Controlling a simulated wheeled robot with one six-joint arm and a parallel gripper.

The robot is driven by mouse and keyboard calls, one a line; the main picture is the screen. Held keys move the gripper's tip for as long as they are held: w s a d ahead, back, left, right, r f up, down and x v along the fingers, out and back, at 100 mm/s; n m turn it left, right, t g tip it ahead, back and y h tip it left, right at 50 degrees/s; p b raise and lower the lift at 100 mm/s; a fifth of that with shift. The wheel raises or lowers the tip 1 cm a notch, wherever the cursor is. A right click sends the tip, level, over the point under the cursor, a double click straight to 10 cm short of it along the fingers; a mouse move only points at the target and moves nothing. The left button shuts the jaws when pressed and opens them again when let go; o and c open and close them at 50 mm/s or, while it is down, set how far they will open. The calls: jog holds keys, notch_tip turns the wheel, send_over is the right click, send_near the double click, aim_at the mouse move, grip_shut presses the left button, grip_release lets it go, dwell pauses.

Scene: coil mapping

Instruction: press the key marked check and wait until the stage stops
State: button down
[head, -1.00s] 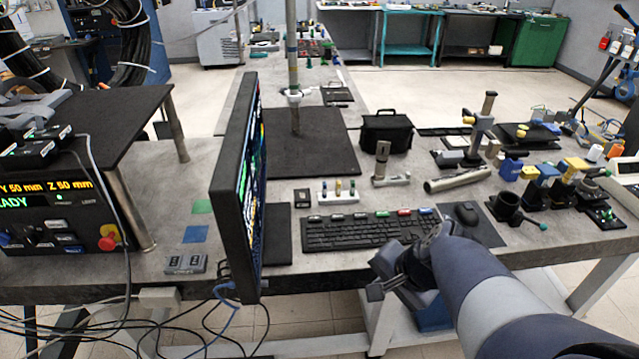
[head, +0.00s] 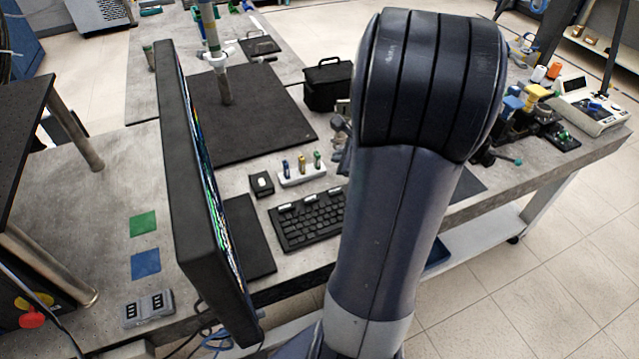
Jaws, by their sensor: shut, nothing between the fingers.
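My gripper is not in view; my raised arm fills the middle of the head view and may hide it. The black keyboard (head: 310,218) lies on the bench, with its right part hidden behind my arm. Pale labelled keys show along its back edge, too small to read. A grey box with two dark switches (head: 148,308) sits at the bench's front left. The control cabinet's red knob (head: 32,316) shows at the lower left edge, but its display and most of its buttons are out of frame. I cannot make out a key marked check. The stage cannot be identified.
A monitor (head: 180,150) stands edge-on left of the keyboard. A post (head: 215,60) rises from a black mat (head: 255,130). A black case (head: 328,90) and a white holder with small coloured parts (head: 302,176) stand behind the keyboard. Green and blue squares lie left.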

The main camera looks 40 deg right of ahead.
aim_at(338, 193)
dwell(0.3)
notch_tip(338, 193, down, 9)
jog(key=b, duration=0.8)
jog(key=shift+r, duration=0.15)
dwell(1.7)
jog(key=shift+f+b, duration=0.45)
